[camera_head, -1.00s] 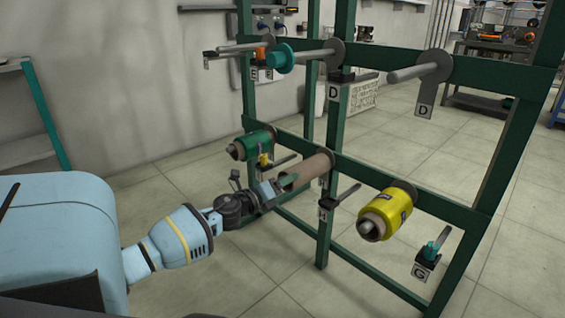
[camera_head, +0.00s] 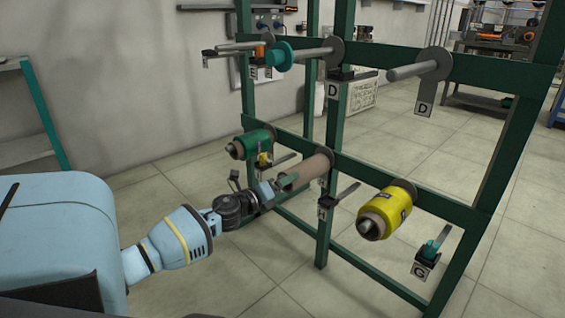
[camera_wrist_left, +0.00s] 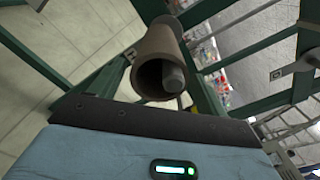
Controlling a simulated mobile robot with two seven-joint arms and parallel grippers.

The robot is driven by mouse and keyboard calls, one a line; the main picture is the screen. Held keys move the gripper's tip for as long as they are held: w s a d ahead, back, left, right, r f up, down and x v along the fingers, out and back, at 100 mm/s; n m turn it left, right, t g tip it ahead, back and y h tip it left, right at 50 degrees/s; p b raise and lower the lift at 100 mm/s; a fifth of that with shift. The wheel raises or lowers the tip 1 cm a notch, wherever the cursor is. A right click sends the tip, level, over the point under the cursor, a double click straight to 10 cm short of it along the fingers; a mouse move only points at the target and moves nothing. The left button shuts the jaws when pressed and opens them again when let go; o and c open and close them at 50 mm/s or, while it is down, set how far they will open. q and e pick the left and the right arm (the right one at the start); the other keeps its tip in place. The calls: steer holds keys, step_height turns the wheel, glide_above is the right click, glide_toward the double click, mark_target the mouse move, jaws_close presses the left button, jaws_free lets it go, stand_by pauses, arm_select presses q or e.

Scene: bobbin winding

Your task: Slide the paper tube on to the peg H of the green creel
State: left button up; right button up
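The brown paper tube (camera_head: 308,172) sits around a peg on the lower rail of the green creel (camera_head: 447,208). In the left wrist view the tube (camera_wrist_left: 153,50) shows its open near end, with the grey peg tip (camera_wrist_left: 174,78) inside the bore. My left gripper (camera_head: 277,190) is at the tube's near end, low and to the left. Its fingers are small in the head view and out of sight in the wrist view, so their opening and any contact are unclear. A small label under this peg is unreadable. My right gripper is not in view.
A green bobbin (camera_head: 250,144) is on the peg to the left and a yellow bobbin (camera_head: 386,213) to the right. Thread guides, one marked G (camera_head: 424,268), stick out from the creel. A bare peg (camera_head: 420,70) is above right. Floor in front is clear.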

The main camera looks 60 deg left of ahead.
arm_select(q)
steer(key=shift+o, duration=0.8)
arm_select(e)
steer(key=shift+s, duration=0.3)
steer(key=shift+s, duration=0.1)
arm_select(q)
steer(key=shift+s, duration=0.2)
steer(key=p+v, duration=0.2)
steer(key=v, duration=0.5)
steer(key=shift+s, duration=0.2)
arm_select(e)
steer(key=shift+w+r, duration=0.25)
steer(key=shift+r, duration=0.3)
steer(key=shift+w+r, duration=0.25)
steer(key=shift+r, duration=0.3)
arm_select(q)
steer(key=shift+d, duration=0.1)
